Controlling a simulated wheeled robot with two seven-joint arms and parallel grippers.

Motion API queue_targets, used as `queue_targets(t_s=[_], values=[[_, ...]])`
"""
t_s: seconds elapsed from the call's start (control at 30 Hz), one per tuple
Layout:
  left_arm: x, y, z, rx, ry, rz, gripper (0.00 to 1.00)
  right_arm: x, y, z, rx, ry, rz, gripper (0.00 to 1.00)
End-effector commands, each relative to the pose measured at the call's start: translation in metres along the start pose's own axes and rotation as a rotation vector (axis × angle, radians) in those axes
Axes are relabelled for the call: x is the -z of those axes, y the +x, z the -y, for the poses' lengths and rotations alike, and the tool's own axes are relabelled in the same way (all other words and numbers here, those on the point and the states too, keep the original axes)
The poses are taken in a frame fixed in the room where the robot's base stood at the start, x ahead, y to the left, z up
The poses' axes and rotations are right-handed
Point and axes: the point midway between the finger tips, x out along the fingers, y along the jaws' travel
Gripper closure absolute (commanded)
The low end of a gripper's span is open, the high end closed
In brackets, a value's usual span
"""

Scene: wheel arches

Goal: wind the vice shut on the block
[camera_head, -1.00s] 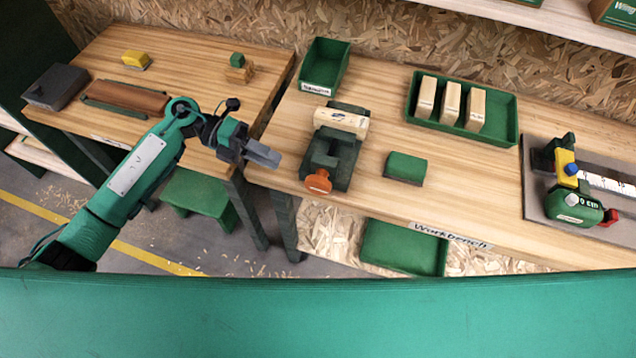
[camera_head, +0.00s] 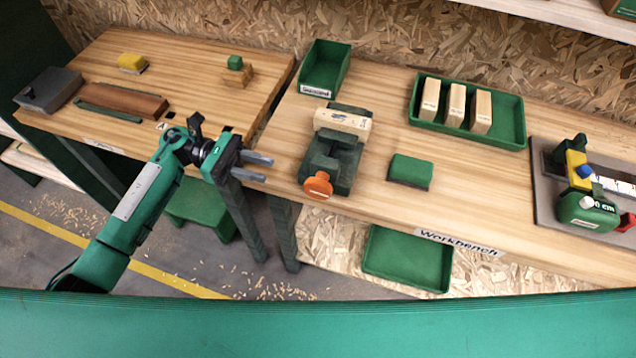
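The green vice (camera_head: 334,160) stands on the workbench (camera_head: 375,205) near its left end. A pale wooden block (camera_head: 342,122) sits across the vice's jaws at the back. The round orange handle (camera_head: 318,185) faces the front edge of the bench. My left gripper (camera_head: 266,168) is to the left of the vice, near the bench's left edge, with its grey fingers apart and nothing between them. It points right and does not touch the handle. My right gripper is not in this view.
A green block (camera_head: 410,171) lies right of the vice. A green tray (camera_head: 514,120) with pale blocks stands behind it, and a green bin (camera_head: 325,70) at back left. A measuring stop (camera_head: 586,208) is far right. The left table (camera_head: 190,80) holds small blocks and a plane.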

Motion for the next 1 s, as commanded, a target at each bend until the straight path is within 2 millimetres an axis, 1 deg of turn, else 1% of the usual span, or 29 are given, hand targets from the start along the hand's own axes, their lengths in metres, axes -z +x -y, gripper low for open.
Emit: queue_targets(t_s=[0.17, 0.4, 0.6, 0.7, 0.8, 1.0], values=[[-0.005, 0.025, 0.001, 0.003, 0.000, 0.003, 0.72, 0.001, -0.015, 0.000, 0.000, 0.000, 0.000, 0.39], [-0.007, 0.077, 0.000, 0.002, -0.002, 0.004, 0.72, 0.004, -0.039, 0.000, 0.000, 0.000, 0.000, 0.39], [-0.005, 0.113, 0.000, 0.002, -0.003, 0.002, 0.72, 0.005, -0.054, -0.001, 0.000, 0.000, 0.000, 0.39], [-0.004, 0.125, 0.000, 0.001, -0.003, 0.001, 0.72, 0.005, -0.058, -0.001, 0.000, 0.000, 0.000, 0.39], [-0.002, 0.131, 0.000, 0.000, -0.003, 0.000, 0.72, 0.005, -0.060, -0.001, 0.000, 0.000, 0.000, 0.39], [0.000, 0.135, 0.000, 0.000, -0.002, -0.001, 0.72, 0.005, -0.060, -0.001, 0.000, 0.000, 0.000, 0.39]])
